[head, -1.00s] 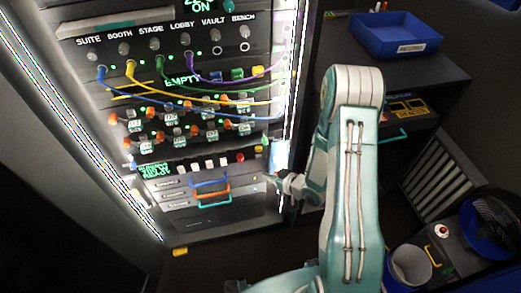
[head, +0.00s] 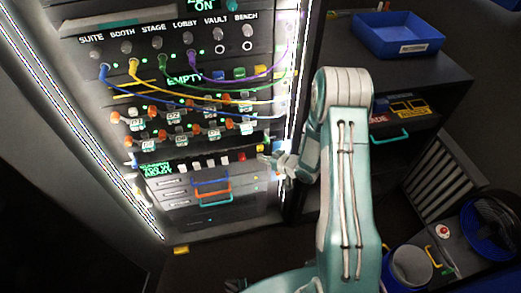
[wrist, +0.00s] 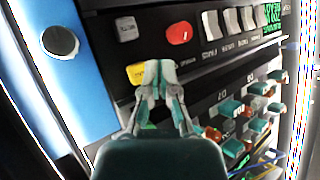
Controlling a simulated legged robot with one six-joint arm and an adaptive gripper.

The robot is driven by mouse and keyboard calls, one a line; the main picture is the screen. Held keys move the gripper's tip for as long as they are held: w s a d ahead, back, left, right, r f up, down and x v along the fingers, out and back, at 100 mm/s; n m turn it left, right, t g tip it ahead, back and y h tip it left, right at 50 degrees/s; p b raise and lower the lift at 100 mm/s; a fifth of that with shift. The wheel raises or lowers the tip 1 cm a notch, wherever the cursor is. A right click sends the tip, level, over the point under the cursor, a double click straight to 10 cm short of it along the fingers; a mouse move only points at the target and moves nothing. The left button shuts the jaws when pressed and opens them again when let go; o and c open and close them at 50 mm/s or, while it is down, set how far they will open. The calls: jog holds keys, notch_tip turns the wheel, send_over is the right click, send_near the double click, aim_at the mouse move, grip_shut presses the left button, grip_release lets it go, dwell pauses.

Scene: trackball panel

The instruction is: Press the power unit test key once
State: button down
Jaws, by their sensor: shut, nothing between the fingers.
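My gripper (head: 268,160) is shut and empty, at the right end of the lit key row on the rack. In the wrist view its closed fingertips (wrist: 157,68) overlap the right edge of a yellow key (wrist: 137,74); I cannot tell whether they touch it. Near it are a red button (wrist: 179,28) and a grey square key (wrist: 126,28). Several pale keys (wrist: 231,20) stand in a row beyond, by a green text display (wrist: 273,12). The red button also shows in the head view (head: 241,157). The labels are too small to read, so I cannot tell which is the test key.
Patch cables (head: 205,97) hang in front of the rack above the keys. Drawers with coloured handles (head: 212,194) lie below. A blue panel with a dark round knob (wrist: 60,41) is beside the keys. A dark cabinet with a blue bin (head: 396,34) stands at right.

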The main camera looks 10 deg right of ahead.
jog(key=shift+w, duration=0.75)
dwell(0.9)
jog(key=shift+w+r, duration=0.1)
jog(key=shift+w, duration=0.25)
jog(key=shift+w, duration=0.4)
dwell(0.9)
jog(key=shift+s, duration=0.8)
jog(key=shift+s, duration=0.1)
jog(key=shift+s, duration=2.45)
